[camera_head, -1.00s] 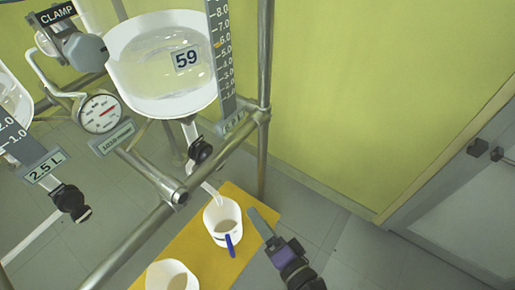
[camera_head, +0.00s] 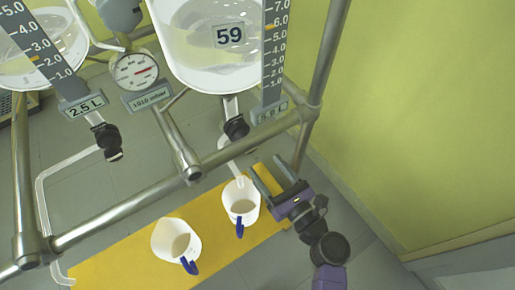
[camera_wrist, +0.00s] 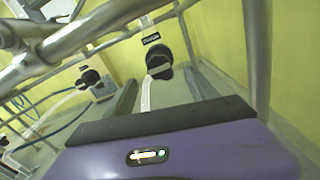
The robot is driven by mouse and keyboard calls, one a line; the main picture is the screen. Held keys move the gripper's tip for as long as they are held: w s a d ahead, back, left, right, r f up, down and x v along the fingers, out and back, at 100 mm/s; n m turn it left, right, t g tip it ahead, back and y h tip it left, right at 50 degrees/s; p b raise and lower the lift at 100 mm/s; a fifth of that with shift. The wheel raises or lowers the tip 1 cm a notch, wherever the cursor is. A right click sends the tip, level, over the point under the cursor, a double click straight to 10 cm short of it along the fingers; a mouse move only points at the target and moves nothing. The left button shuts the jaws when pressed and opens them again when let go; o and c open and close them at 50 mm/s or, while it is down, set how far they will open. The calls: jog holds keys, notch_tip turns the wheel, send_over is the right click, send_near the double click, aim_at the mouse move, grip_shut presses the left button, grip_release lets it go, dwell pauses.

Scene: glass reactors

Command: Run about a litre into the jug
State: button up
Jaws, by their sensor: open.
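The glass reactor labelled 59 (camera_head: 200,62) holds clear liquid. A scale beside it has an orange mark near 6. Its black drain valve (camera_head: 236,128) sits below, and it also shows in the wrist view (camera_wrist: 159,62). A clear spout runs down from it to a white jug with a blue handle (camera_head: 241,203), which stands on the yellow mat. A second jug (camera_head: 176,240) stands to its left. Both look to have greyish contents or floor inside. My gripper (camera_head: 272,180) is open and empty, just right of the nearer-spout jug, below the valve.
A second reactor (camera_head: 45,50) labelled 2.5 L has its own black valve (camera_head: 108,140) and a long bent spout at left. Steel frame tubes (camera_head: 120,212) cross in front of the reactors. The yellow mat (camera_head: 120,262) lies on grey tiles. A gauge (camera_head: 136,70) hangs between the vessels.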

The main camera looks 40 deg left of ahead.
aim_at(253, 150)
jog(key=b+x, duration=0.1)
jog(key=x, duration=0.6)
jog(key=shift+a, duration=0.1)
jog(key=c, duration=1.4)
